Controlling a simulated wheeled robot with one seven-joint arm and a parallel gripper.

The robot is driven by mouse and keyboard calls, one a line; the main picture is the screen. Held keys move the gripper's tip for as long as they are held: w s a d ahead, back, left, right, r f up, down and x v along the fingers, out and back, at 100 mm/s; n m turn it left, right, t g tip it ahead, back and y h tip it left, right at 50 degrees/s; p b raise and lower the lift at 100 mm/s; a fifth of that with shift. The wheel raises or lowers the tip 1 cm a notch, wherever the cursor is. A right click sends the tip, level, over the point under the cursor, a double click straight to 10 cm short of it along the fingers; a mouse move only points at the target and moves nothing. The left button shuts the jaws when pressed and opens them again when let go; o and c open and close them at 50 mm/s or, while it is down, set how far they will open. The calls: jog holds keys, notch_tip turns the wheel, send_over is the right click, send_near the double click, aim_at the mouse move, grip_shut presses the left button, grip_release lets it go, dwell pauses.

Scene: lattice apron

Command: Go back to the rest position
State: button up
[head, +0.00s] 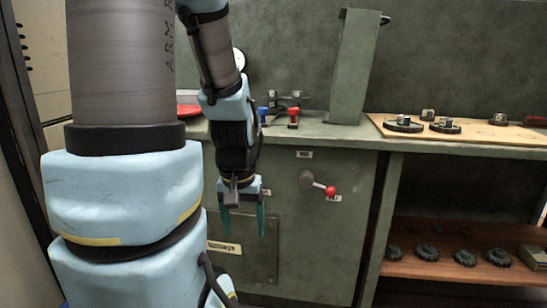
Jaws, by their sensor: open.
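My gripper (243,222) hangs pointing down in front of the green-grey cabinet front (285,255), left of the middle of the head view. Its two teal fingers are apart, with nothing between them. A lever with a red knob (330,190) on a round grey hub (306,177) sticks out of the cabinet to the right of my gripper, apart from it. My own arm fills the left side of the view and hides part of the cabinet.
The bench top (340,133) carries a blue-handled valve (262,113) and a red-handled valve (293,117) beside a green column (356,70). A wooden board (480,135) with round metal parts lies at right. Several dark gears stand on a brown lower shelf (450,267).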

notch_tip(320, 180, up, 26)
jog(key=p, duration=2.6)
jog(key=shift+s+a, duration=0.15)
